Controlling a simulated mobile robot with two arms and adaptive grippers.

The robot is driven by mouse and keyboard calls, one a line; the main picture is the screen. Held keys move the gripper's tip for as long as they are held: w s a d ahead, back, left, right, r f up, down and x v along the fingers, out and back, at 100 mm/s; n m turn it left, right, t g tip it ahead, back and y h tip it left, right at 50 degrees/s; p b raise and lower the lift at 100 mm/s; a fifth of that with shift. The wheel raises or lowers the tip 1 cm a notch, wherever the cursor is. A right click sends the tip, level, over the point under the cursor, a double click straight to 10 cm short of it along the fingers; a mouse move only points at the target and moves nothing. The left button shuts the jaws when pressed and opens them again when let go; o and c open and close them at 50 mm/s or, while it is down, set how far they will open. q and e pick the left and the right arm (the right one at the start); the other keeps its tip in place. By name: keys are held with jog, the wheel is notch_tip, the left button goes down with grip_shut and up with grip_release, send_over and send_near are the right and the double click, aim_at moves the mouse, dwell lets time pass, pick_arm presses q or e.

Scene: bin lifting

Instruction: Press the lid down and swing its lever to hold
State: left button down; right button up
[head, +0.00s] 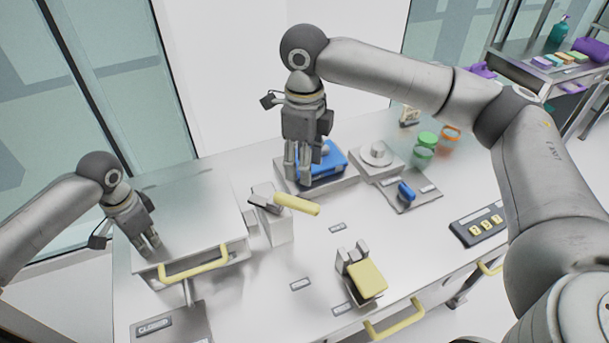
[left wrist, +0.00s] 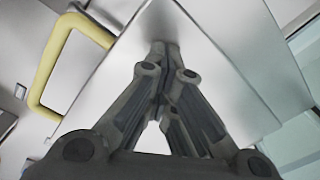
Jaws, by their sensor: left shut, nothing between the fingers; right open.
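A flat metal lid (head: 185,205) with a yellow handle (head: 195,264) on its front edge is at the left of the bench; it fills much of the left wrist view (left wrist: 215,65). I cannot tell whether it is fully down. My left gripper (head: 150,251) is shut and empty, fingertips pointing down at the lid near its front left; they touch or nearly touch it (left wrist: 160,45). A lever with a yellow grip (head: 297,205) sits on a metal post right of the lid. My right gripper (head: 298,178) is open behind the lever, by a blue object.
The blue object (head: 335,160) lies on a metal block. Behind and right stand a round knob (head: 376,152), a blue switch (head: 405,192) and green-lidded jars (head: 425,142). A yellow pad (head: 367,278) stands in front. A "CLOSED" plate (head: 155,325) is at the lower left.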

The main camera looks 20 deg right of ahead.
jog(key=shift+r, duration=0.3)
